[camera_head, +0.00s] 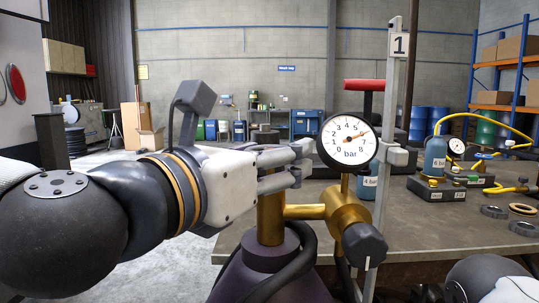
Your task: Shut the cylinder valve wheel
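My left gripper (302,163) reaches in from the left, level with the top of the brass cylinder valve (270,220). Its two fingers point right and stand a little apart. The valve wheel cannot be made out; the gripper covers the top of the valve stem, so I cannot tell if the fingers hold anything. The valve sits on a dark purple cylinder (270,285). A brass regulator to its right carries a round gauge (348,142), its needle near 6 bar, and a dark knob (364,245) with a white mark. My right gripper's fingers are not seen.
A grey post with a "1" sign (400,44) stands just right of the gauge. A dark hose (290,268) curls around the cylinder neck. Behind is a grey workbench (420,230) with a blue bottle (435,157), black blocks and loose rings. Open floor lies behind at the left.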

